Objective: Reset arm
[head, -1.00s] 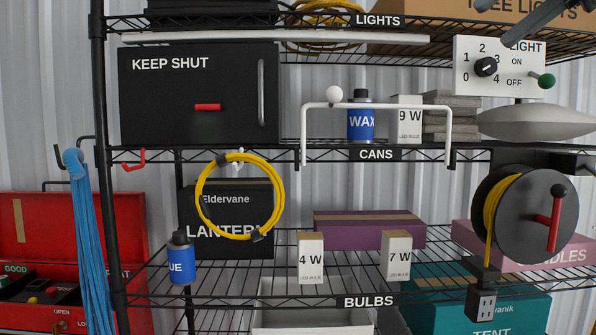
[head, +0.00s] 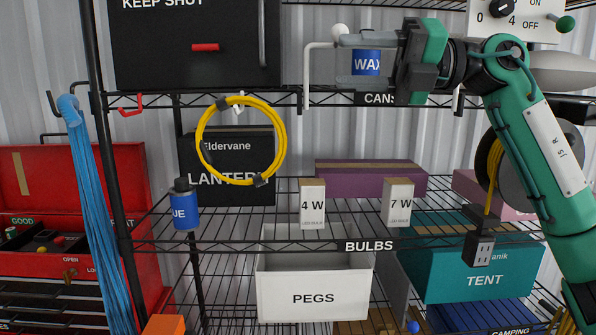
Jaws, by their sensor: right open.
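My right arm (head: 548,160), green and grey, comes in from the lower right and reaches up to the shelf labelled CANS. My right gripper (head: 347,60) points left, with its fingers open. The blue WAX can (head: 366,63) shows between the fingers in the picture, and its top is hidden by the upper finger. I cannot tell whether the fingers touch it. The white knob (head: 338,30) on the white rail (head: 306,75) is right by the upper fingertip. Most of the rail's right part is hidden behind the gripper. My left gripper is not in view.
A yellow cable coil (head: 241,140) hangs in front of a black LANTERN box (head: 228,190). A cable reel (head: 490,165) is partly behind my arm. Boxes marked 4 W (head: 312,205) and 7 W (head: 398,204) stand on the BULBS shelf, above a white PEGS bin (head: 313,298).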

